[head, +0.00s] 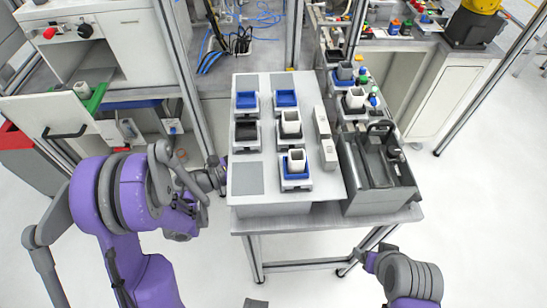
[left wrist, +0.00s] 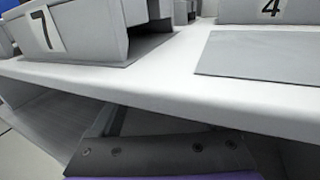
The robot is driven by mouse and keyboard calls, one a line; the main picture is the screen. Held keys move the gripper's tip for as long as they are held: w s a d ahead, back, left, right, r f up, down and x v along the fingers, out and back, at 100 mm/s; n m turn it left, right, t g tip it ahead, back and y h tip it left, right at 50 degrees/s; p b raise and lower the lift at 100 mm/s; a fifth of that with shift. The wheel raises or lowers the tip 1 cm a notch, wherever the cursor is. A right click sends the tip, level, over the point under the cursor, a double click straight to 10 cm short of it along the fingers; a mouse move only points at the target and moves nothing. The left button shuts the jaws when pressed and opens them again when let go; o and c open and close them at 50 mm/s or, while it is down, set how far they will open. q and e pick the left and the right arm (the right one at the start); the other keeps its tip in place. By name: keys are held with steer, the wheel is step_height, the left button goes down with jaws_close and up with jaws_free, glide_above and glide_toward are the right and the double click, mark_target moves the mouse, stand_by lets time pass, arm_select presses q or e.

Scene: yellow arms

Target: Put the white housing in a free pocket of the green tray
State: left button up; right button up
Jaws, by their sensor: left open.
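A green tray (head: 97,98) is at the left, at the edge of the white cabinet. A small white housing (head: 81,89) appears to be at its left end; the tray's pockets are too small to make out. Another white housing (head: 355,97) is farther right. My left gripper (head: 217,175) is open at the table's left edge, apart from all housings.
The white table board (head: 262,195) carries blue and black holders and bare grey pads. A grey bin (head: 380,200) stands at its right. In the left wrist view, holders marked 7 (left wrist: 42,30) and 4 (left wrist: 270,8) stand close by.

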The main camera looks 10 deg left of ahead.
arm_select(q)
steer(key=x, duration=0.2)
steer(key=shift+w+d, duration=0.25)
steer(key=shift+w, duration=0.05)
jaws_close()
